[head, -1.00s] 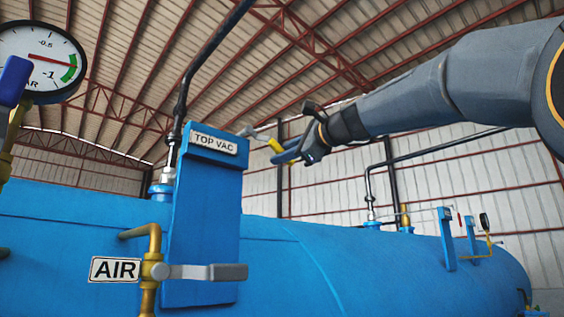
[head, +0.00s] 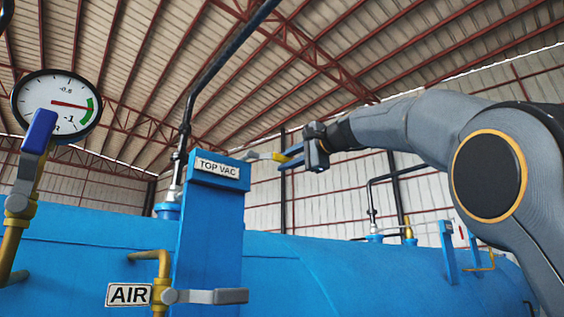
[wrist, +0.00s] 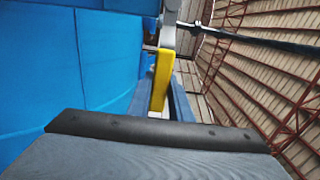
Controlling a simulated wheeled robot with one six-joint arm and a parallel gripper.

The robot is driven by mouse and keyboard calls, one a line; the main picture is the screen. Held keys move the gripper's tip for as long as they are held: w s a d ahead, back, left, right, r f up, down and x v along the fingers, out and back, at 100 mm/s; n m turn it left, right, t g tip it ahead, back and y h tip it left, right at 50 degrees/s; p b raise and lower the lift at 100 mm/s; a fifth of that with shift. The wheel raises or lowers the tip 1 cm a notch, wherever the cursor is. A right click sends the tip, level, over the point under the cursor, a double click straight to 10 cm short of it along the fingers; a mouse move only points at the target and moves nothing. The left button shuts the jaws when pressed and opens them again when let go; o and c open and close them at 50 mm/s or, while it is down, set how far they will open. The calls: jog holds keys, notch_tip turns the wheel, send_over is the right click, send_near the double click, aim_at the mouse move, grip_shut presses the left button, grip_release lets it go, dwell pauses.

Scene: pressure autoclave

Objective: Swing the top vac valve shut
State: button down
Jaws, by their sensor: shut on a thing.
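The top vac valve shows in the head view as a grey lever with a yellow handle (head: 279,157), sticking out to the right from the top of the blue post with the TOP VAC label (head: 217,168). My gripper (head: 287,157) reaches in from the right, its blue fingers shut on the handle's outer end. In the wrist view the yellow handle (wrist: 161,80) lies between the two blue fingers (wrist: 161,105), with the grey lever beyond it. The valve body is hidden behind the post in the head view.
A pressure gauge (head: 56,106) and a blue-handled valve (head: 40,130) stand at the left. A dark pipe (head: 215,65) rises behind the post. The blue tank (head: 310,262) runs below my arm.

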jog(key=shift+s+r, duration=0.1)
jog(key=shift+r, duration=0.1)
jog(key=c, duration=1.6)
grip_release()
jog(key=shift+f, duration=0.1)
jog(key=shift+b+v, duration=1.9)
jog(key=shift+v, duration=1.95)
